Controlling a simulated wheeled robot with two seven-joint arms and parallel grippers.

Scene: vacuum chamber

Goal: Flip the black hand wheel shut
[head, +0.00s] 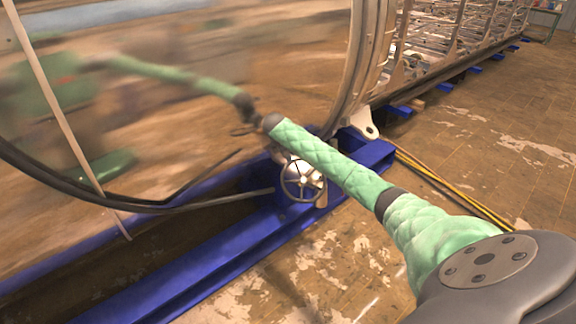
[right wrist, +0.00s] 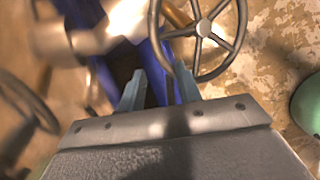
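The hand wheel (head: 303,181), a dark grey spoked ring, stands upright on the chamber's lower side beside the blue frame, in the middle of the head view. It fills the upper right of the right wrist view (right wrist: 203,28). My right gripper (right wrist: 160,80) is open, with two blue-grey fingers apart and nothing between them. The wheel's lower rim passes at the right fingertip; I cannot tell whether they touch. In the head view my green right arm reaches to just above the wheel, and its gripper is mostly hidden. My left gripper is not in view.
The shiny chamber wall (head: 260,55) fills the left and reflects my arm; a blurred ring in the wrist view looks like the wheel's reflection. A blue frame (head: 200,265) runs below. Yellow cables (head: 450,185) lie on the floor. Worn floor at right is mostly clear.

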